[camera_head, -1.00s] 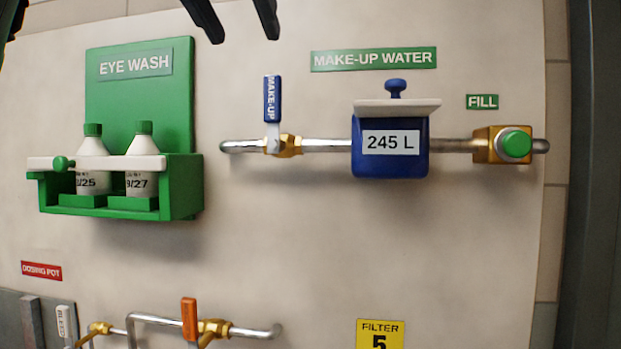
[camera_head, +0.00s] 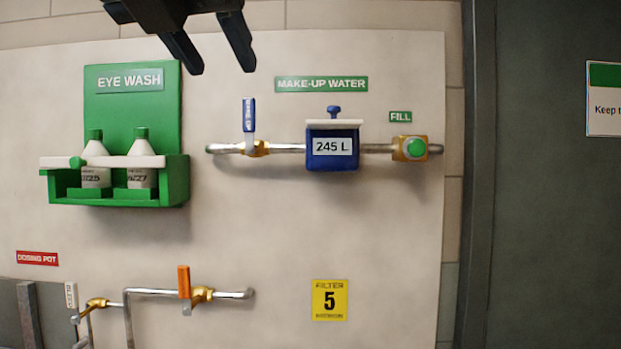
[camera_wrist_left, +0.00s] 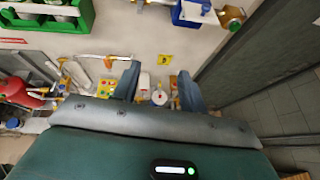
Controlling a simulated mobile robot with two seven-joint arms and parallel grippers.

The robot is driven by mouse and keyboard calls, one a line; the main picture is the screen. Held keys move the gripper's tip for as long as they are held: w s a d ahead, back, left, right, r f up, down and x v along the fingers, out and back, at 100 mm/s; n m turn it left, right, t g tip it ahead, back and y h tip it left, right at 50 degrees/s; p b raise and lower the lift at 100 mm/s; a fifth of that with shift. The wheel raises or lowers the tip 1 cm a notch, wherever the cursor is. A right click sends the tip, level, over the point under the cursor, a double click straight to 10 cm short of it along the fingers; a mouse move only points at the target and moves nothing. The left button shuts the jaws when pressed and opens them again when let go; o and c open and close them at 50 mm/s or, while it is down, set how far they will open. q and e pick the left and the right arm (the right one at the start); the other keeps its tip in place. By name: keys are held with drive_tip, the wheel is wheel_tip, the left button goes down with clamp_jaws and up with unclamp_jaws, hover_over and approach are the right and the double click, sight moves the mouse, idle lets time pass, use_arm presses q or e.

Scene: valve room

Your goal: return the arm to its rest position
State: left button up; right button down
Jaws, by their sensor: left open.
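My left gripper (camera_head: 221,62) hangs in from the top of the head view, in front of the wall panel. Its two black fingers are apart with nothing between them. In the left wrist view the gripper (camera_wrist_left: 157,84) also shows spread fingers, empty, with the panel well beyond the tips. In the head view the fingertips appear above the blue make-up valve handle (camera_head: 249,115), apart from it. My right gripper is in neither view.
The panel carries a green eye wash holder (camera_head: 175,180) with two bottles, a blue 245 L meter (camera_head: 332,162), a green fill button (camera_head: 414,146) and an orange-handled valve (camera_head: 184,281). A dark door (camera_head: 550,200) stands at the right.

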use_arm(q)
drive_tip(key=w+d+f+m+g+h, duration=0.25)
drive_tip(key=w+d+f, duration=0.2)
drive_tip(key=f, duration=0.25)
drive_tip(key=s+d+f+m+g+h, duration=0.1)
drive_tip(key=d+f+g+h, duration=0.4)
drive_tip(key=f+g+h, duration=0.3)
drive_tip(key=d+f+g+h, duration=0.5)
drive_tip(key=f+h, duration=0.2)
drive_tip(key=f, duration=0.3)
drive_tip(key=w+a+f+n+t+y, duration=0.3)
drive_tip(key=a+f+n+t, duration=0.3)
drive_tip(key=f+n+t, duration=0.65)
drive_tip(key=w+a+f+n+t+y, duration=0.4)
drive_tip(key=f+n+t, duration=0.5)
drive_tip(key=n, duration=0.6)
drive_tip(key=s+a+f+n+g+y, duration=0.1)
drive_tip(key=s+a+f+n+y, duration=0.25)
drive_tip(key=f, duration=0.45)
drive_tip(key=s+a+f+n+g+y, duration=0.1)
drive_tip(key=s+a+f+n+y, duration=0.3)
drive_tip(key=f, duration=0.4)
drive_tip(key=s+a+f+n+g+y+p, duration=0.1)
drive_tip(key=s+f+g, duration=0.4)
drive_tip(key=s+f, duration=0.7)
drive_tip(key=a+f+n, duration=0.1)
drive_tip(key=n, duration=0.1)
drive_tip(key=shift+n+g+y, duration=0.35)
drive_tip(key=shift+g+y, duration=0.05)
